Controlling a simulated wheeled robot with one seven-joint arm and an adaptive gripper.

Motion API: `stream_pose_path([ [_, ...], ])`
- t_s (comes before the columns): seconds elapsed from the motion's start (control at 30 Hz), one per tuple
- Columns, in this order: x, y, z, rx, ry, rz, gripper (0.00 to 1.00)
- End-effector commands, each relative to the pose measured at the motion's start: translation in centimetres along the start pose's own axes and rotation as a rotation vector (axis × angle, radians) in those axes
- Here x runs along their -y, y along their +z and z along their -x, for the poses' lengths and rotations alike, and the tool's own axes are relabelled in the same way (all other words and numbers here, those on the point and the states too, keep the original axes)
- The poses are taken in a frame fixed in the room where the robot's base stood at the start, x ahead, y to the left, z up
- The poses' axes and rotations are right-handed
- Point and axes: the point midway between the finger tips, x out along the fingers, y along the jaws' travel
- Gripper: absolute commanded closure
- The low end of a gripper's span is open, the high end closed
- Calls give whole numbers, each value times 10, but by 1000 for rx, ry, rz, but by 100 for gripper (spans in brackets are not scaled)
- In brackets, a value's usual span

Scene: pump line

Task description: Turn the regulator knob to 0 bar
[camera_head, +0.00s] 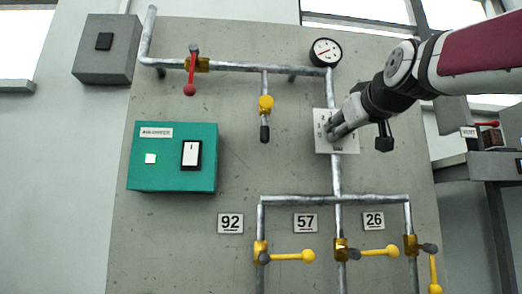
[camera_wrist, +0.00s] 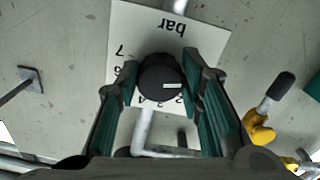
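The regulator knob (camera_wrist: 160,76) is round and black in the wrist view, in front of a white scale plate (camera_wrist: 205,38). Its white mark points to the picture's right, toward my right finger, which hides the number there. Printed digits show around the knob, and "bar" reads upside down. My gripper (camera_wrist: 161,72) has one green finger on each side of the knob, and both tips appear to touch it. In the head view my gripper (camera_head: 333,129) is at the white plate (camera_head: 346,145) on the vertical pipe and covers the knob. A round gauge (camera_head: 325,52) with a red needle sits above.
A yellow valve with a black handle (camera_head: 265,103) hangs left of the plate. A red-handled valve (camera_head: 190,89) is farther left, above a green switch box (camera_head: 172,180). Yellow-handled valves (camera_head: 380,251) sit below, by number plates. The panel around the plate is mostly bare.

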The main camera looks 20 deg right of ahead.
Motion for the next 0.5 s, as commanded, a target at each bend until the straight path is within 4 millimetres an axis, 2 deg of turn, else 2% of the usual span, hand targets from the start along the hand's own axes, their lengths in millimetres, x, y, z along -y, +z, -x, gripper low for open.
stream_pose_path([
  [0.03, 0, 0, 0, 1, 0, 0, 53],
  [0.07, 0, 0, 0, 1, 0, 0, 46],
  [0.37, 0, 0, 0, -1, 0, -1, 46],
  [0.5, 0, -1, 10, -3, 0, -2, 46],
])
